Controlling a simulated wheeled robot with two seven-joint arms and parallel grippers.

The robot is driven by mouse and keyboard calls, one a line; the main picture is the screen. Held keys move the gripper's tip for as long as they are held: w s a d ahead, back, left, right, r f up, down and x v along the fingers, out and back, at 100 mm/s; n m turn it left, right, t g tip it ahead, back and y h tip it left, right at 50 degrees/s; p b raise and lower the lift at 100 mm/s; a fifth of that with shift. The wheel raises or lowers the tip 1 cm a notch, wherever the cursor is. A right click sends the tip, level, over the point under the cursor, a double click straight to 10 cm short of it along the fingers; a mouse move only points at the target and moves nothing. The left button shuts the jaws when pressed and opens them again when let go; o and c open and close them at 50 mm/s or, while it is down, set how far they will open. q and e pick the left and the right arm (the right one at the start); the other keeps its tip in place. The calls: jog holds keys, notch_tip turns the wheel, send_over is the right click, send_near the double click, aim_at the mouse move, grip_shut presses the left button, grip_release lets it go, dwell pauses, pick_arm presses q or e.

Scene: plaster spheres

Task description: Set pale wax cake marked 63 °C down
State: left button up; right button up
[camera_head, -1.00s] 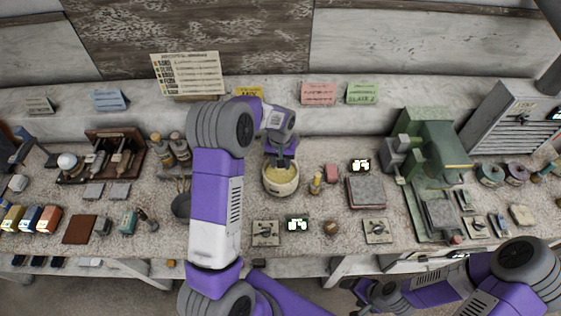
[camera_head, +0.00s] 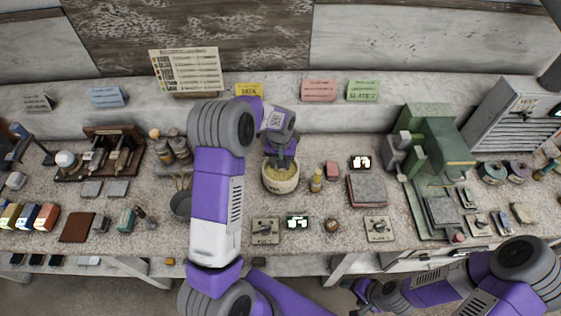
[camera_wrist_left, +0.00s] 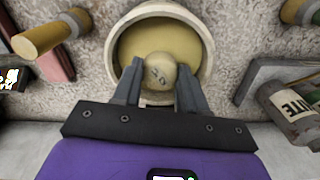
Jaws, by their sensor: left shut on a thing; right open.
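The pale wax cake (camera_wrist_left: 160,72) is a small rounded piece with a dark marking that I cannot read clearly. My left gripper (camera_wrist_left: 160,85) is shut on it, one finger on each side. The cake is in front of the mouth of a cream pot (camera_wrist_left: 208,50) with yellowish contents. In the head view the left gripper (camera_head: 281,162) points down into the same pot (camera_head: 281,186), and the cake is hidden there. I cannot tell whether the cake touches the contents. My right gripper (camera_head: 376,296) is open and empty, low in front of the bench edge.
Right of the pot stand a small yellow bottle (camera_head: 316,181), a pink block (camera_head: 332,169) and a lit display (camera_head: 360,162). A dark pan (camera_head: 181,204) lies left. Switch plates (camera_head: 265,230) and another display (camera_head: 297,223) are in front. A green machine (camera_head: 435,150) stands right.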

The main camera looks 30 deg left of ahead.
pick_arm(q)
jog(key=shift+f+b, duration=0.7)
jog(key=shift+f, duration=0.25)
jog(key=o, duration=1.1)
jog(key=shift+r, duration=0.1)
jog(key=shift+r+p, duration=1.45)
jog(key=shift+r, duration=0.5)
